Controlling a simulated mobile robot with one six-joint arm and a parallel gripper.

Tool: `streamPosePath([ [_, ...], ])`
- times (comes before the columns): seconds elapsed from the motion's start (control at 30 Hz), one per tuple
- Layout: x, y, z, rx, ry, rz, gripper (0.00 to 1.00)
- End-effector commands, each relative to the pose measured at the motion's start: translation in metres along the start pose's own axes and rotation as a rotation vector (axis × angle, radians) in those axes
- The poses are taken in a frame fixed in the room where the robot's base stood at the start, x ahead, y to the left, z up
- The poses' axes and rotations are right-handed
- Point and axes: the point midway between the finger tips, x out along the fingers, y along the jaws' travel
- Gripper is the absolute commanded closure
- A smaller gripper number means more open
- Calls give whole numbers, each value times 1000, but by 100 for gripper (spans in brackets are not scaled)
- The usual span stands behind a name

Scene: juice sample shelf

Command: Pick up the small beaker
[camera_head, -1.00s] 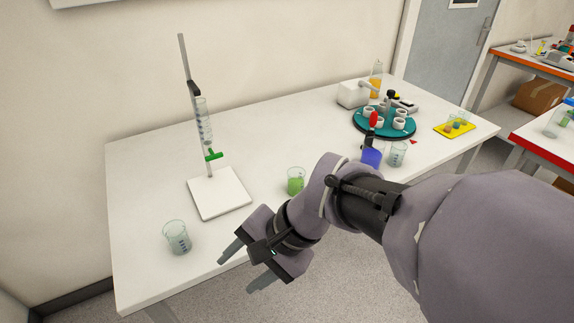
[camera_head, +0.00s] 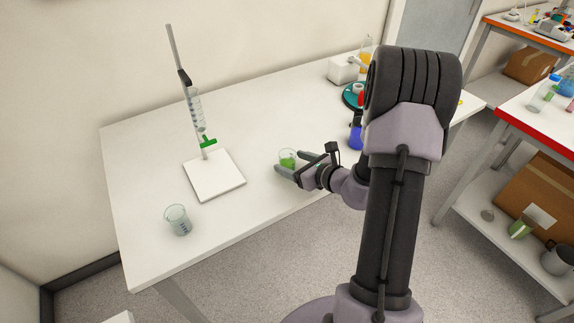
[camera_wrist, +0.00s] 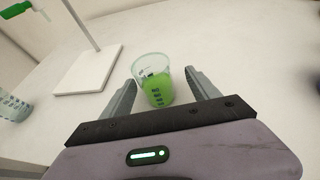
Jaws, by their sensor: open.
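A small beaker with green liquid (camera_head: 287,157) stands upright on the white table. In the wrist view the beaker (camera_wrist: 155,82) sits just beyond and between the fingertips, nearer the left finger. My gripper (camera_head: 288,171) is open and points at the beaker from the right and front. In the wrist view my gripper (camera_wrist: 160,88) has a finger on each side of the beaker's lower part; I cannot tell whether either touches it. A second, clear beaker (camera_head: 178,219) stands near the table's front left edge.
A burette stand with a white base (camera_head: 214,175) stands left of the green beaker. A blue bottle (camera_head: 355,136) and a teal carousel (camera_head: 350,97) are partly hidden behind my arm. The table (camera_head: 140,160) is clear at the left.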

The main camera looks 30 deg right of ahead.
Motion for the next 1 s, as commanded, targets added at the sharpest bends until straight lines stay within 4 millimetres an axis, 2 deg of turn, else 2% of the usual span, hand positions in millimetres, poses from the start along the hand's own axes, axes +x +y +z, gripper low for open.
streamPosePath([
  [0.23,45,7,3,-3,0,2,30],
  [0.33,52,6,5,-2,-1,1,30],
  [0.5,52,6,6,-1,0,1,30],
  [0.57,52,6,6,-1,0,1,40],
  [0.87,52,6,6,-1,0,1,99],
  [1.0,52,6,6,-1,0,1,99],
])
